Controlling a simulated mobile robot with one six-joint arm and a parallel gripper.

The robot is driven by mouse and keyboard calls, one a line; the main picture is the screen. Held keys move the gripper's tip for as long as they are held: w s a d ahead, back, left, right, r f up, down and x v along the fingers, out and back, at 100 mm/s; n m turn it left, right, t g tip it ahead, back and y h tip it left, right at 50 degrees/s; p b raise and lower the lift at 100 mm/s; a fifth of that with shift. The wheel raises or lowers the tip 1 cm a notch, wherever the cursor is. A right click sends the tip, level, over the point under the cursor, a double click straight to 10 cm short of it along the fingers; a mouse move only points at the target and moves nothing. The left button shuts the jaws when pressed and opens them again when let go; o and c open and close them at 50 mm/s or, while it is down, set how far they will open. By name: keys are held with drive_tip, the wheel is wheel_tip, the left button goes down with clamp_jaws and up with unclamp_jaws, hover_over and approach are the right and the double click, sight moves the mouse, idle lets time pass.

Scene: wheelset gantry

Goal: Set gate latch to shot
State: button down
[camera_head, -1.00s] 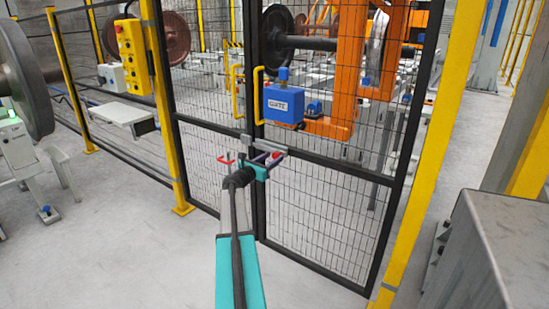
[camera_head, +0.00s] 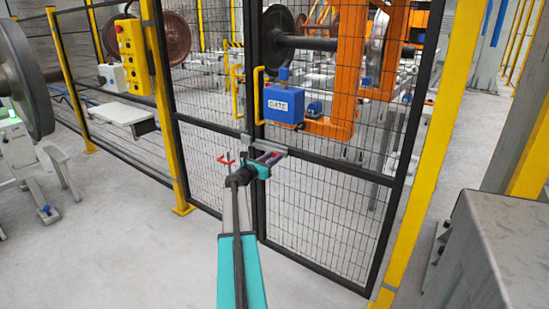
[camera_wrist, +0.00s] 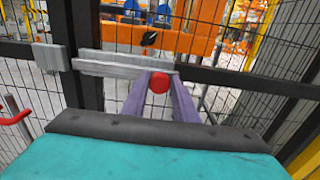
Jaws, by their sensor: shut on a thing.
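The gate latch (camera_wrist: 110,66) is a grey metal sliding bar on the black gate rail in the wrist view. A red round knob (camera_wrist: 159,83) sticks out near its right end. A grey block (camera_wrist: 50,57) sits on the post at left, with the bar's left end close to it; I cannot tell whether the bar enters it. The latch also shows in the head view (camera_head: 246,140), partly hidden by my gripper (camera_head: 270,158). My gripper's purple fingers (camera_wrist: 160,88) are shut on the red knob, one on each side.
A blue box marked GATE (camera_head: 284,105) and yellow handles (camera_head: 258,95) are above the latch. A red handle (camera_head: 226,160) is just left of my gripper. A grey cabinet (camera_head: 500,245) stands at right. The floor before the gate is clear.

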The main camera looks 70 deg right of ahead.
sight(269, 149)
drive_tip(key=shift+w+d+p, duration=0.2)
drive_tip(key=shift+w+d, duration=0.05)
drive_tip(key=shift+w, duration=0.75)
drive_tip(key=shift+w+d+p, duration=0.2)
drive_tip(key=shift+w+d, duration=0.1)
drive_tip(key=shift+w, duration=0.7)
drive_tip(key=shift+w+d+p, duration=0.2)
drive_tip(key=shift+w+d, duration=0.05)
drive_tip(key=shift+w, duration=0.75)
drive_tip(key=c, duration=1.4)
unclamp_jaws()
drive_tip(key=shift+c, duration=0.2)
drive_tip(key=v, duration=1.3)
drive_tip(key=shift+a, duration=0.4)
drive_tip(key=shift+w, duration=0.15)
